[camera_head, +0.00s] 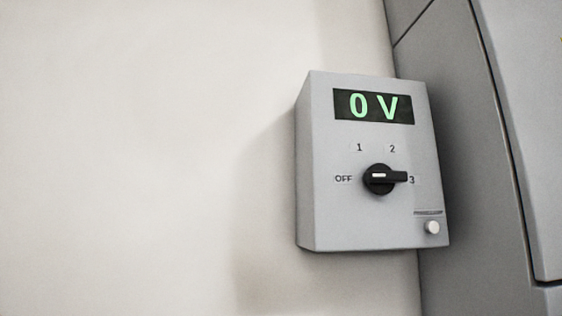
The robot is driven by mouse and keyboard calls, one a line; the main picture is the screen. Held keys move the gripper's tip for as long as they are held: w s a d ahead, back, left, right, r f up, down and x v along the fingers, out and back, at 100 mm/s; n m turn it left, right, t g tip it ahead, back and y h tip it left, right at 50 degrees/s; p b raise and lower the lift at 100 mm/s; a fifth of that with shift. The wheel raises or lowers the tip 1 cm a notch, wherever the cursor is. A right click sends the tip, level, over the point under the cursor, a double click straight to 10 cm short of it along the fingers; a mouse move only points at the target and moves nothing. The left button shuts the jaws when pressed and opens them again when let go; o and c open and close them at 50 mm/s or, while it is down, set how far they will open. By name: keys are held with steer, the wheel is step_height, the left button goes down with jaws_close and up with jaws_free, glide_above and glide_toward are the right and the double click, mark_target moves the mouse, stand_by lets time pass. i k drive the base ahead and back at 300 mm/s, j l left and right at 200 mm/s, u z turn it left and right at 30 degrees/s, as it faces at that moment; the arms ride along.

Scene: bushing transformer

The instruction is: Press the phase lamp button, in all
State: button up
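A grey control box (335,225) is mounted at the right of centre in the head view. A small round pale button (432,227) sits at its lower right corner, below a thin dark strip (428,212); I cannot read any label there. The black rotary knob (380,179) is in the middle of the box, among the marks OFF, 1, 2 and 3. Its handle lies level, with a white line on its left part and its longer end toward 3. The display (373,106) reads 0 V in green. My gripper is not in view.
A pale bare wall (130,150) fills the left side. A large grey cabinet (470,180) with dark panel seams stands close on the right of the box. The space in front of the box looks clear.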

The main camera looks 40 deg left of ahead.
mark_target(431, 227)
steer(key=k+j+u, duration=0.35)
steer(key=j, duration=0.4)
steer(key=k+j+u, duration=0.2)
steer(key=j, duration=0.2)
steer(key=k, duration=0.05)
